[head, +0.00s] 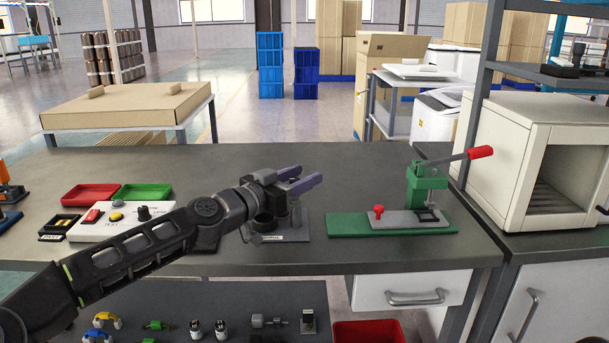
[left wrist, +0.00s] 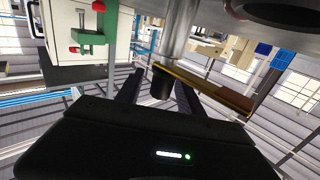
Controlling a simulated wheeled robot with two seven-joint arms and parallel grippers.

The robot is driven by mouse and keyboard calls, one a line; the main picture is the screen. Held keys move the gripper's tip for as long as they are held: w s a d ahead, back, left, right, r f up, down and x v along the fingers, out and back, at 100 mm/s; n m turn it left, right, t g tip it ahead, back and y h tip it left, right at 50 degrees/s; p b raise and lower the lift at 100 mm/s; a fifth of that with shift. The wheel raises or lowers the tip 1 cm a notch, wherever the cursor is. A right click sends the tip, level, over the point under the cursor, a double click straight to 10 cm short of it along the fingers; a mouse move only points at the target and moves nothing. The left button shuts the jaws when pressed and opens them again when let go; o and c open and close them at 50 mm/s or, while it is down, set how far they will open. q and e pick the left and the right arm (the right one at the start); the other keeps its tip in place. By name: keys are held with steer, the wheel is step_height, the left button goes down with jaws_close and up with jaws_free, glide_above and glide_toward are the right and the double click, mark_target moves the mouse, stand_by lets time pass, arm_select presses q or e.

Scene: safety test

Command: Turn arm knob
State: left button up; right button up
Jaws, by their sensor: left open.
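A white control box (head: 110,225) lies on the dark workbench at the left in the head view. It carries a black knob (head: 143,213), a yellow button (head: 117,217) and a red switch (head: 93,216). My left gripper (head: 308,176) is open, to the right of the box and well apart from the knob, above a small stand. In the left wrist view the two dark fingers of my left gripper (left wrist: 158,76) are spread. A grey post with a black end (left wrist: 162,84) shows between them; I cannot tell its distance. The knob is not seen there. My right gripper is not in view.
A green press (head: 428,185) with a red-tipped lever stands right of the gripper. Red (head: 90,194) and green (head: 146,193) trays lie behind the box. The dark stand (head: 293,237) is partly hidden by my gripper. The back middle of the bench is clear.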

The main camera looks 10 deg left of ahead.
arm_select(q)
steer(key=shift+w+d, duration=0.25)
steer(key=shift+w, duration=0.15)
jaws_close()
stand_by(0.4)
